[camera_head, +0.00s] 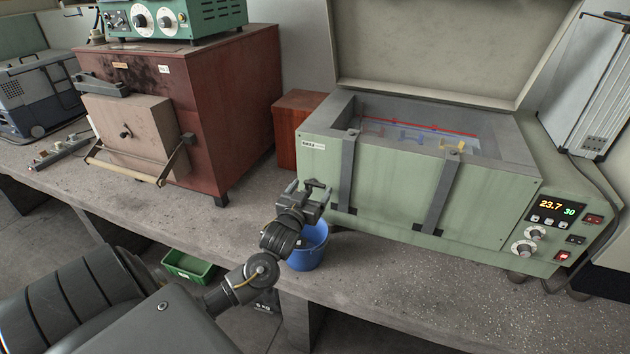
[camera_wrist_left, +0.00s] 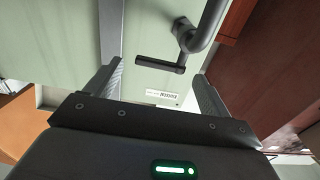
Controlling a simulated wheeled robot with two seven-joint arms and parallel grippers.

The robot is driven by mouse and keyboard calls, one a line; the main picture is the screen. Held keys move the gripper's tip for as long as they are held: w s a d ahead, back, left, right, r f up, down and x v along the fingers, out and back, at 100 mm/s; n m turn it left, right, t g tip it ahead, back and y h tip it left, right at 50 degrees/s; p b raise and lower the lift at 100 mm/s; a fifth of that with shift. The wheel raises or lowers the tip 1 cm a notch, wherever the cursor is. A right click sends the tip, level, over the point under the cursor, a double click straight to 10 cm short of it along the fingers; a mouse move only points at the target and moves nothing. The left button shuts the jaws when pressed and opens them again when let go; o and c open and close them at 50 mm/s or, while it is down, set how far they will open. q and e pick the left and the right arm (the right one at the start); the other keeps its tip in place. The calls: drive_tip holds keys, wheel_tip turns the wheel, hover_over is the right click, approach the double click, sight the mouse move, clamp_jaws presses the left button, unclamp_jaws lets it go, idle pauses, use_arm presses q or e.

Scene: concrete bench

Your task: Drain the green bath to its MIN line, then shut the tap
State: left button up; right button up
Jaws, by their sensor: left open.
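The green bath (camera_head: 415,200) stands on the bench at the right with its lid up. Bluish liquid shows inside, with a red line (camera_head: 420,128) along the back and a small yellow piece near the right; I cannot read MIN. The tap's dark lever (camera_wrist_left: 160,65) and curved pipe (camera_wrist_left: 207,28) show in the left wrist view. My left gripper (camera_head: 312,190) is at the bath's left end. Its open fingers (camera_wrist_left: 160,70) lie either side of the lever; contact cannot be told. A blue bucket (camera_head: 308,252) is below, partly hidden by my arm. My right gripper is not in view.
A red-brown furnace (camera_head: 235,110) stands left of the bath, with a small reddish block (camera_head: 296,125) between them. The bath's panel (camera_head: 556,208) reads 23.7 and 30. A green tray (camera_head: 188,266) lies below the bench's front edge. The bench front at right is clear.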

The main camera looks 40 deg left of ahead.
sight(314, 185)
use_arm(q)
drive_tip(key=x, duration=0.3)
drive_tip(key=shift+w+r+p, duration=0.1)
drive_tip(key=shift+p, duration=0.2)
drive_tip(key=shift+w+a, duration=0.15)
drive_tip(key=shift+w, duration=0.1)
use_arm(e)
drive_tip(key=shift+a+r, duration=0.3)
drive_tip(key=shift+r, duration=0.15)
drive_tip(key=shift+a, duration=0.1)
use_arm(q)
drive_tip(key=shift+c, duration=0.4)
drive_tip(key=c, duration=0.9)
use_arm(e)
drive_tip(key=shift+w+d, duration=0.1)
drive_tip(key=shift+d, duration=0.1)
